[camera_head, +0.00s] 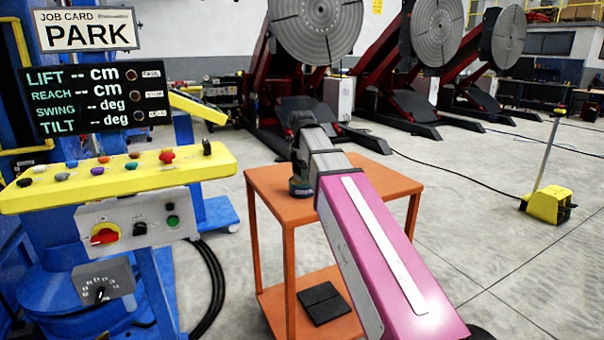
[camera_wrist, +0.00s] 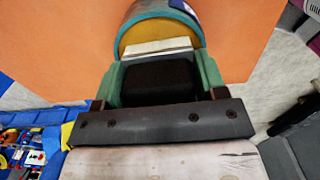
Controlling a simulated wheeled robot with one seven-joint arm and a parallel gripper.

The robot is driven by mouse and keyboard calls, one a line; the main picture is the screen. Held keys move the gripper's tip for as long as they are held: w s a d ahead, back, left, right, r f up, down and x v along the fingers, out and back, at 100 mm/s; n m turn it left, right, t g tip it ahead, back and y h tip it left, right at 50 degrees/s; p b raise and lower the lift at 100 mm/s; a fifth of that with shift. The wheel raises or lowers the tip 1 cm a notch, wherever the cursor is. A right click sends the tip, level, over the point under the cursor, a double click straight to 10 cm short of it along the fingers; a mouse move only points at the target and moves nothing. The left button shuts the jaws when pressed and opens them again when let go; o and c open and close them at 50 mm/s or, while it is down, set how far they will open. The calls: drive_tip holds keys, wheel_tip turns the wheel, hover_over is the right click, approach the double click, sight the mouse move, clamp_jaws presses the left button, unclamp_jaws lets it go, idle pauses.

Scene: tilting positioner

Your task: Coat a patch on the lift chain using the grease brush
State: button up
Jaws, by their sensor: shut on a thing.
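My gripper (camera_head: 301,180) is low over the orange cart at the end of my pink arm. In the wrist view its jaws (camera_wrist: 160,88) are shut on a dark block (camera_wrist: 155,78), which looks like the handle of the grease brush. A pale strip lies just beyond the block. Past it is a rounded teal thing with a yellow inside (camera_wrist: 160,32), like a grease pot; I cannot tell whether the brush touches it. The brush's bristles are not clear. I cannot make out the lift chain in either view.
The orange cart (camera_head: 375,178) has a black pad on its lower shelf. A yellow control panel (camera_head: 120,180) and a display (camera_head: 88,95) stand left, with blue machinery. A yellow foot pedal unit (camera_head: 547,204) stands right. Large tilting positioners are behind. The floor right of the cart is mostly clear.

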drive_tip(key=shift+r, duration=3.5)
